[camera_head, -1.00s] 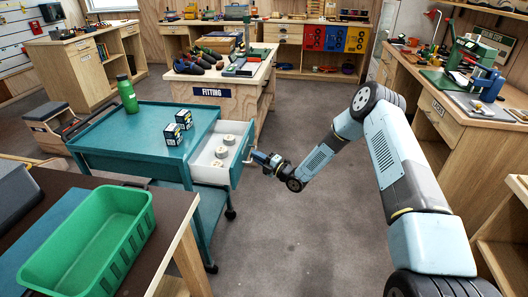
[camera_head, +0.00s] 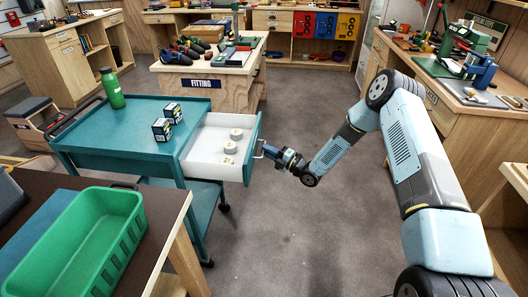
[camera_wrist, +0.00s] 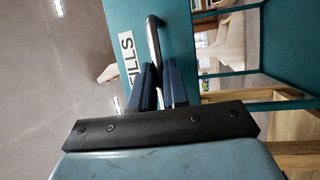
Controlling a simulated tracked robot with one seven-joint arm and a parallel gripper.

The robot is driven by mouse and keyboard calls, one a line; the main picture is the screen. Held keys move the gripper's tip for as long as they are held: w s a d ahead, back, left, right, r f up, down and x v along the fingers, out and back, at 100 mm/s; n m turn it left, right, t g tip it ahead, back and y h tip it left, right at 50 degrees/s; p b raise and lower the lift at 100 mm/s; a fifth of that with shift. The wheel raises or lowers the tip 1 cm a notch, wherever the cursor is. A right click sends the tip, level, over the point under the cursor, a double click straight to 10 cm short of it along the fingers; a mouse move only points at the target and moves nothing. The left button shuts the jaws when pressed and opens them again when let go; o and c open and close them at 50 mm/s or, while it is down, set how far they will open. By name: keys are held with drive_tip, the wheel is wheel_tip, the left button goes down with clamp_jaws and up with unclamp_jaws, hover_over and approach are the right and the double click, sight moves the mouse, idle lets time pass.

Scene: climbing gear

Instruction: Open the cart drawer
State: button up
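The teal cart (camera_head: 118,135) stands at the left in the head view. Its drawer (camera_head: 247,152) is pulled out to the right, and its white inside shows several pale rolls (camera_head: 232,148). My gripper (camera_head: 268,153) is at the drawer's front face. In the wrist view the metal bar handle (camera_wrist: 153,42) runs between the two blue fingers of my gripper (camera_wrist: 161,78). The fingers are close together around the handle's lower part. The drawer front (camera_wrist: 172,25) carries a white label (camera_wrist: 129,58).
A green bottle (camera_head: 112,90) and two small boxes (camera_head: 168,122) stand on the cart top. A green basket (camera_head: 75,245) sits on the dark table at front left. The FITTING bench (camera_head: 205,85) is behind the cart. The floor right of the drawer is clear.

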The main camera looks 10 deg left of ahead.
drive_tip(key=shift+o, duration=0.8)
drive_tip(key=shift+w+d+f, duration=0.15)
drive_tip(key=shift+w, duration=0.05)
drive_tip(key=shift+o, duration=1.3)
drive_tip(key=shift+s, duration=0.15)
drive_tip(key=shift+s, duration=0.1)
drive_tip(key=v, duration=1.3)
drive_tip(key=shift+d, duration=0.3)
